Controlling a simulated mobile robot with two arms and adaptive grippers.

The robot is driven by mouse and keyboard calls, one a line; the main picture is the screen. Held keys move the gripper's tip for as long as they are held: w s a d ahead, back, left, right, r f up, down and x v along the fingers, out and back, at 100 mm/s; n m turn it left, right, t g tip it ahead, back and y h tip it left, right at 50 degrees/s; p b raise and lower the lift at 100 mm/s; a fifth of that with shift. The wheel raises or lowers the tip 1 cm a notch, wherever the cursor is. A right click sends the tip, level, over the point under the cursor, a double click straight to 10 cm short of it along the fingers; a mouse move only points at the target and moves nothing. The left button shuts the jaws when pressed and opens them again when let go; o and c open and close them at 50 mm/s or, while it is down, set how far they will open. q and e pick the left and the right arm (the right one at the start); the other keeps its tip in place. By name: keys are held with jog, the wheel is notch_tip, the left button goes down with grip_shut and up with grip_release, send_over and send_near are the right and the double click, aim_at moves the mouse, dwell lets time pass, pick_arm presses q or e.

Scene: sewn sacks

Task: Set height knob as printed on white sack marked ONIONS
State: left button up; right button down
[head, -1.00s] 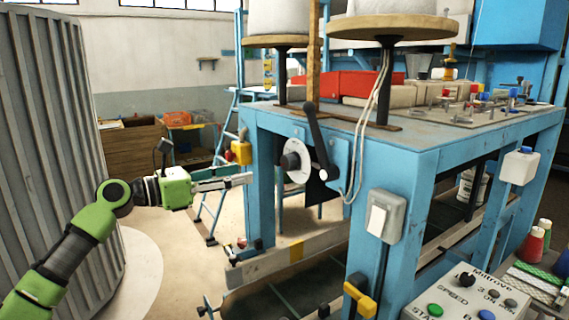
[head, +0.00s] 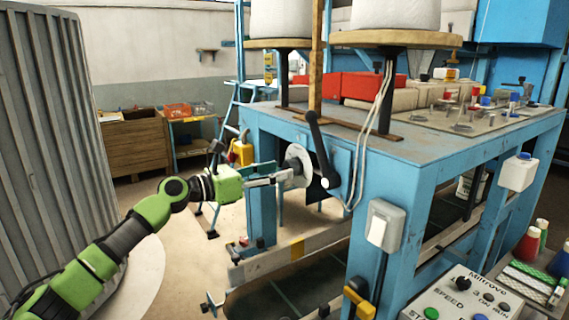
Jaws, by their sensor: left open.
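A white round dial (head: 299,155) is on the front of the blue machine (head: 405,170), just left of a black crank lever (head: 318,145). My left gripper (head: 286,172), with a green body and grey fingers, comes in from the left. Its fingers are open and their tips overlap the dial in the head view. The black knob at the dial's centre is hidden behind the fingers, and I cannot tell whether they touch it. No sack marked ONIONS can be made out. My right gripper is not in view.
A grey switch box (head: 385,226) is on the machine's near leg. A control panel (head: 465,295) with knobs and buttons is at the lower right. A grey ribbed metal wall (head: 50,140) stands left of my arm. The floor between it and the machine is mostly clear.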

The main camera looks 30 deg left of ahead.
aim_at(284, 169)
pick_arm(q)
jog(key=shift+p+x, duration=0.4)
jog(key=shift+x, duration=0.55)
jog(key=shift+w+d, duration=0.2)
jog(key=shift+w, duration=0.4)
jog(key=shift+c, duration=0.3)
jog(key=c, duration=1)
jog(key=shift+c, duration=0.2)
